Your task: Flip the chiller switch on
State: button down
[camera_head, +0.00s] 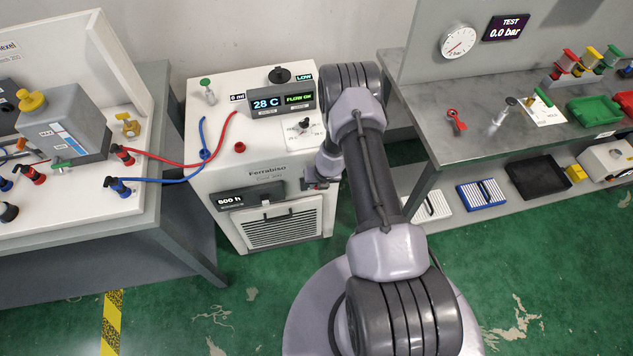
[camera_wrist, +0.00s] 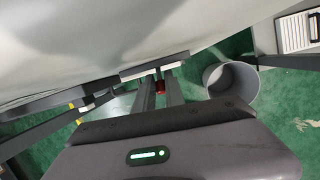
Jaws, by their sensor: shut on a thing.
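The chiller (camera_head: 285,175) is the white cabinet in the middle of the head view. Its display (camera_head: 282,101) is lit and reads 28 C, FLOW OK and LOW. My gripper (camera_head: 318,184) is low at the chiller's right front, partly hidden by my arm.
A steel bench (camera_head: 480,130) with a gauge (camera_head: 458,42) and bins stands at the right. A bench with a grey unit (camera_head: 65,125) is at the left. Red and blue hoses (camera_head: 165,181) link it to the chiller. A grey bin (camera_wrist: 232,82) stands on the green floor.

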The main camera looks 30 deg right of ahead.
jog(key=c, duration=1.5)
grip_release()
jog(key=shift+a, duration=0.1)
jog(key=shift+o, duration=0.2)
jog(key=p+v, duration=0.3)
jog(key=v, duration=1.4)
jog(key=shift+r+p, duration=0.25)
jog(key=shift+p, duration=0.05)
